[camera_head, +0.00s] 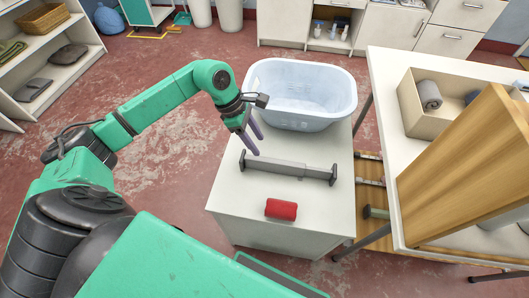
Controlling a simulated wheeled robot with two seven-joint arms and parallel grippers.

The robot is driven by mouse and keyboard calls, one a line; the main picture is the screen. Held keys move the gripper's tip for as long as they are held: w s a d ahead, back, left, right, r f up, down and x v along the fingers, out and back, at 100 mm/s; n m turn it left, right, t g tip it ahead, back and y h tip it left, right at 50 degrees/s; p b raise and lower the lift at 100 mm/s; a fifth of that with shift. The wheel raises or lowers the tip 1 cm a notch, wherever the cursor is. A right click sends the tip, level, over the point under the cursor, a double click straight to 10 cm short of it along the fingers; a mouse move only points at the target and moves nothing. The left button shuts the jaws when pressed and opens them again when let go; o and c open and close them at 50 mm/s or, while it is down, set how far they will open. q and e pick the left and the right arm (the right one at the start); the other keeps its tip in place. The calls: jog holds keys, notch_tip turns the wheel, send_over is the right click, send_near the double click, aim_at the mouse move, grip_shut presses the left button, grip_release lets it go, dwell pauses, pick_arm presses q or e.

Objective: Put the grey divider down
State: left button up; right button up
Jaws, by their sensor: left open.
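The grey divider (288,168) is a long bar with dark, wider end plates. It lies on the white cabinet top (236,205), between a pale blue tub and a red roll. My left gripper (254,142) is open, its purple fingers pointing down just above and behind the divider's left half. No object shows between the fingers. Whether a fingertip touches the divider I cannot tell. My right gripper is not in view.
The pale blue tub (301,97) stands behind the divider, and the red roll (281,209) lies in front. To the right, a white table (388,75) carries a beige box (404,95) with a grey roll (429,95) and a large wooden board (470,170).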

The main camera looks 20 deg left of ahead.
aim_at(267, 159)
pick_arm(q)
jog(key=shift+o, duration=0.5)
jog(key=shift+a+r, duration=0.2)
jog(key=shift+r, duration=0.3)
jog(key=d+f+m, duration=0.1)
jog(key=f+m, duration=0.2)
jog(key=m, duration=0.9)
jog(key=d+f+m+b, duration=0.1)
jog(key=f+m, duration=0.3)
jog(key=m, duration=0.8)
jog(key=w+d+f+m, duration=0.1)
jog(key=f+m, duration=0.3)
jog(key=m, duration=0.8)
jog(key=shift+d+f, duration=0.2)
jog(key=shift+d, duration=0.4)
jog(key=shift+d+f, duration=0.15)
jog(key=shift+f, duration=0.25)
grip_shut()
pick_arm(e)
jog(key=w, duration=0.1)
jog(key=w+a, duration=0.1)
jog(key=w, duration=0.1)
